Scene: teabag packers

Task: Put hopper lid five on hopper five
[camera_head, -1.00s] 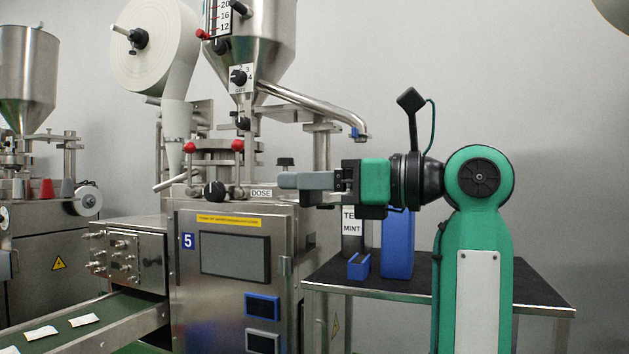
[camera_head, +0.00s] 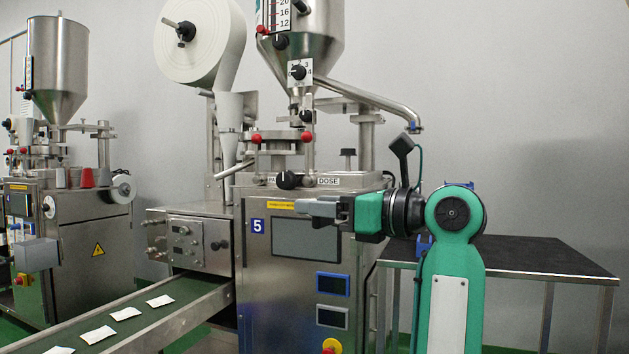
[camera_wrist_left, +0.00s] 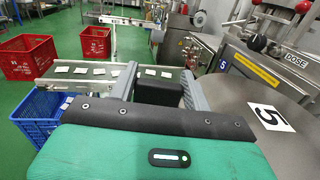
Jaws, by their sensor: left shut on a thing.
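I cannot make out the lid in the head view. Hopper five (camera_head: 305,40) is the steel cone above the machine; its top is cut off.
Machine five (camera_head: 255,270) stands beside a conveyor (camera_head: 185,290) with several teabags. A paper roll (camera_head: 200,38) and a bent pipe (camera_head: 370,98) flank the hopper. A dark table (camera_head: 540,260) is at right. Red crates (camera_wrist_left: 28,56) and a blue crate (camera_wrist_left: 42,112) stand on the floor.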

